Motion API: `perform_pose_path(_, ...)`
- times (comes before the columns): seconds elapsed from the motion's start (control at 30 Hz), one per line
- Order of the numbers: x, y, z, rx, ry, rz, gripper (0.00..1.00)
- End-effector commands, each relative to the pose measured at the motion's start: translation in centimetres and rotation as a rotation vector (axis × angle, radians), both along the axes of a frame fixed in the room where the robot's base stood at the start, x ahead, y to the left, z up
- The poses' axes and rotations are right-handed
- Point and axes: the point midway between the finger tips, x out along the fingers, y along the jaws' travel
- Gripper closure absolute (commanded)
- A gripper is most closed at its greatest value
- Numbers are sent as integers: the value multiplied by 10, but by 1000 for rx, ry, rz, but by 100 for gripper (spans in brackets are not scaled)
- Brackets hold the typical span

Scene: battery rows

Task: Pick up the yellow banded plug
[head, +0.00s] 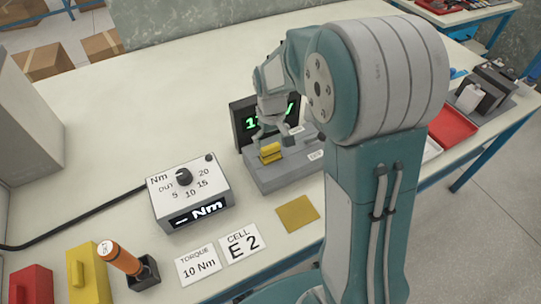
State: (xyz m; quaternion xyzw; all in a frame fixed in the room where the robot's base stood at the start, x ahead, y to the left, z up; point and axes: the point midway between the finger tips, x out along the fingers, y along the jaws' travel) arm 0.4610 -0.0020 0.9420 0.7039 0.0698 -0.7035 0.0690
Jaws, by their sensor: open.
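A small yellow block (270,152), which looks like the yellow plug, sits on the grey base of a display unit (262,178). Any band on it is too small to make out. My gripper (271,136) is open, pointing down just above and behind the yellow block. Its fingers appear apart, with nothing seen between them. My arm hides part of the unit's right side, and the gripper covers part of the green digits on its dark screen.
A torque box with a dial (190,190) stands left of the unit. An orange-handled tool (120,258), yellow block (90,275) and red block (32,284) are front left. A yellow square (298,214) and cards "10 Nm" (198,266) and "E 2" (242,243) lie in front.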

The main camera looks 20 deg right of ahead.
Motion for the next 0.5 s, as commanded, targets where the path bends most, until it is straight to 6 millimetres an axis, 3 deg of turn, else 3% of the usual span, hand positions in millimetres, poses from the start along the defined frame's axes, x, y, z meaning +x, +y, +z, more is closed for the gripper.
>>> perform_pose_path(0.27, -1, 1, -42, 0, 4, 0, 0)
perform_pose_path(0.5, -1, 1, -48, 1, 0, 0, 0)
